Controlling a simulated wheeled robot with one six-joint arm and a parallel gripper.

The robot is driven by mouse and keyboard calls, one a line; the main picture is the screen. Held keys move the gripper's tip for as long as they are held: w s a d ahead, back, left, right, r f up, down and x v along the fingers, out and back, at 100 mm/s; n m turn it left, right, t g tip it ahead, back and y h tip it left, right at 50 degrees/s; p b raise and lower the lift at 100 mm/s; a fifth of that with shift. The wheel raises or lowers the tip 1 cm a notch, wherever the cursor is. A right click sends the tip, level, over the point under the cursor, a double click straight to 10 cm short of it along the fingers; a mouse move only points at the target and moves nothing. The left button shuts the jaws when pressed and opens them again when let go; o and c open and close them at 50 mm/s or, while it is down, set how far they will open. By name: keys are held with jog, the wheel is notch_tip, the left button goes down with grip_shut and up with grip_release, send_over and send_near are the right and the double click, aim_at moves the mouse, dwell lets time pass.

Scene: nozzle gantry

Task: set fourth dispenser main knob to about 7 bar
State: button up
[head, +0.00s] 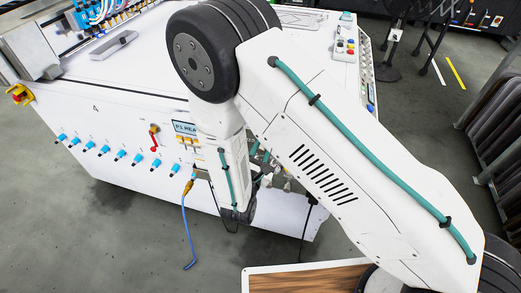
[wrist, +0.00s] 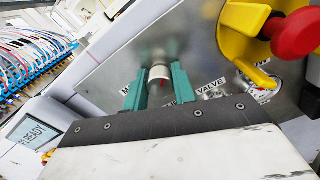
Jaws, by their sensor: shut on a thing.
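The knob sits on a grey metal panel (wrist: 200,35). A label starting with "M" is partly hidden by the left finger, and "VALVE" labels show to the right. In the head view my arm covers this part of the machine, and the fingers cannot be made out clearly.
A yellow and red rotary handle (wrist: 265,30) is close on the right in the wrist view. A display (wrist: 35,130) reading "READY" and blue-fitted tubes (wrist: 35,65) are left. In the head view, several blue-knobbed fittings (head: 120,155) line the white machine front; a blue hose (head: 185,225) hangs down.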

jog(key=o, duration=1)
jog(key=shift+s, duration=0.1)
jog(key=v, duration=0.7)
jog(key=shift+s+a, duration=0.15)
jog(key=shift+s, duration=0.15)
